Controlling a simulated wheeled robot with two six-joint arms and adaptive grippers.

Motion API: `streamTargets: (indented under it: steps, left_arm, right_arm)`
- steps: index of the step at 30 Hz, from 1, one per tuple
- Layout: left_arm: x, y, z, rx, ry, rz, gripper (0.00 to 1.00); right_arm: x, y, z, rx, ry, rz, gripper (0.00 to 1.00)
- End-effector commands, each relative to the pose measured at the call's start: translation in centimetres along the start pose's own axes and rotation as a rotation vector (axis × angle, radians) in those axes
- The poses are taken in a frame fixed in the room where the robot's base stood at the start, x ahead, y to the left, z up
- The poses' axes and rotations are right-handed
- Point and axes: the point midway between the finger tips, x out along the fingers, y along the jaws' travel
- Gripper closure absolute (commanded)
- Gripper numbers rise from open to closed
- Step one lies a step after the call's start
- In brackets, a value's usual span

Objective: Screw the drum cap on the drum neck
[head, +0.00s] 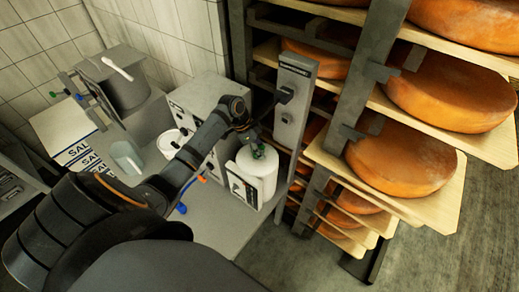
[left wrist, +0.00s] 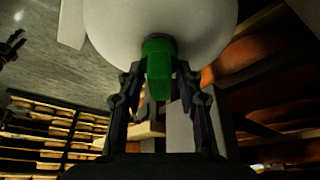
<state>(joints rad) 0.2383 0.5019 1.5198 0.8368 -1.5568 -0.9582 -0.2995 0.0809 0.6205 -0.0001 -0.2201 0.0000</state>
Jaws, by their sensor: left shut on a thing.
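The white drum (head: 257,168) stands upright on the grey worktop in the middle of the head view, with a dark-marked label on its side. It fills the top of the left wrist view (left wrist: 160,25). The green drum cap (left wrist: 157,66) is against the drum in the left wrist view, and a small part of it shows in the head view (head: 258,153). My left gripper (left wrist: 158,82) is shut on the cap, one finger on each side. The neck is hidden, so I cannot tell how the cap sits on it. My right gripper is not in view.
A grey post (head: 294,103) and shelves of orange cheese wheels (head: 402,160) stand close right of the drum. A white box (head: 200,100) is behind it. A white bucket (head: 172,142), a clear jug (head: 126,157) and salt bags (head: 75,148) are to the left.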

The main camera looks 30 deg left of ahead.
Motion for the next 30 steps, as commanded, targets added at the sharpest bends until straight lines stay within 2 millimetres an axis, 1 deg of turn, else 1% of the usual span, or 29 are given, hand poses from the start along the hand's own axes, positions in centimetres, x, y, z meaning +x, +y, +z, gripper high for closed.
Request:
streamTargets:
  steps: [1,5,6,11,19,22,23,26,30]
  left_arm:
    - [0.3,-0.1,0.1,0.047,0.0,0.022,0.96]
    - [0.3,0.0,0.1,0.167,0.0,0.079,0.95]
    - [0.1,0.1,0.1,0.162,-0.001,0.077,0.59]
    - [0.1,0.1,0.1,0.16,-0.002,0.075,0.38]
    - [0.0,0.1,0.1,0.158,-0.004,0.073,0.38]
    - [-0.7,-0.1,0.2,0.158,-0.006,0.07,0.38]
    - [-1.1,-0.2,0.2,0.158,-0.006,0.068,0.38]
    - [-3.3,-0.4,0.2,0.161,-0.011,0.064,0.38]
    - [-6.9,-0.7,0.1,0.164,-0.014,0.06,0.38]
  right_arm:
    - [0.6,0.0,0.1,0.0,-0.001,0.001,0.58]
    - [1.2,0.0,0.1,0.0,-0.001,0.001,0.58]
    - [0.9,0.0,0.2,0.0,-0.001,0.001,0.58]
    - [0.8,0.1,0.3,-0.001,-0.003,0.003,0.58]
    - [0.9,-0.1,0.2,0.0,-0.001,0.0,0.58]
    - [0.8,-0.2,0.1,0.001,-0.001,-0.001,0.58]
    - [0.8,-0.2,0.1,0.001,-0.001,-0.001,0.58]
    - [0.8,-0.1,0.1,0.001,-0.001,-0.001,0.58]
    - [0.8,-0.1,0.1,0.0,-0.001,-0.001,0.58]
